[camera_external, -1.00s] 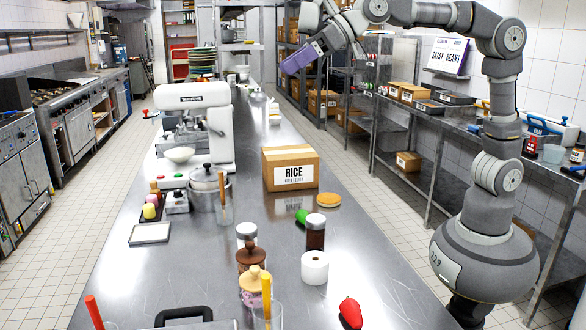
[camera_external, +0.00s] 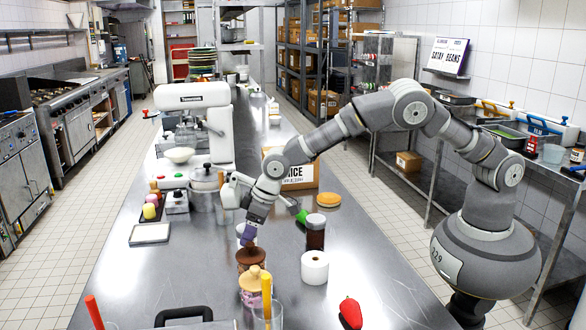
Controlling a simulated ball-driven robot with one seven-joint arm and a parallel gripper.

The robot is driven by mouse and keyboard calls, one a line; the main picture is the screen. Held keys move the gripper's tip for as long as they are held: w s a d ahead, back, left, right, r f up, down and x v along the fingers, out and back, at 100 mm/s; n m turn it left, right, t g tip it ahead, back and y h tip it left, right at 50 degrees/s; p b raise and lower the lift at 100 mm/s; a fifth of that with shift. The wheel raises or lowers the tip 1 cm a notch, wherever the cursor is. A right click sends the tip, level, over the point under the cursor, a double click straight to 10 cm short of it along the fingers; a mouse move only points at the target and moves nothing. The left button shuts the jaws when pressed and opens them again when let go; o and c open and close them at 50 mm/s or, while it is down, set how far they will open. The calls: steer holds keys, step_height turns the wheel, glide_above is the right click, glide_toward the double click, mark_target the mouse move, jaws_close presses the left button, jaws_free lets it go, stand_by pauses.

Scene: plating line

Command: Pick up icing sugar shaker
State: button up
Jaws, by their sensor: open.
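A shaker (camera_external: 239,229) with a pale lid stands on the steel counter behind the brown-lidded jar; it looks like the icing sugar shaker, but its label cannot be read. The fingers are open. I cannot tell whether they are around the shaker, above it or just in front of it. A second shaker (camera_external: 315,232) with dark brown contents and a pale lid stands to the right, clear of my gripper.
Close in front stand the brown-lidded jar (camera_external: 250,259) and a jar with a tan lid (camera_external: 253,284). A white roll (camera_external: 314,267) stands to the right. The rice box (camera_external: 305,180) and a steel pot (camera_external: 204,190) are behind. The counter's right front is mostly clear.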

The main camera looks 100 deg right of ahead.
steer(key=shift+x, duration=1.15)
steer(key=shift+r, duration=0.15)
steer(key=shift+c, duration=0.2)
steer(key=c, duration=0.7)
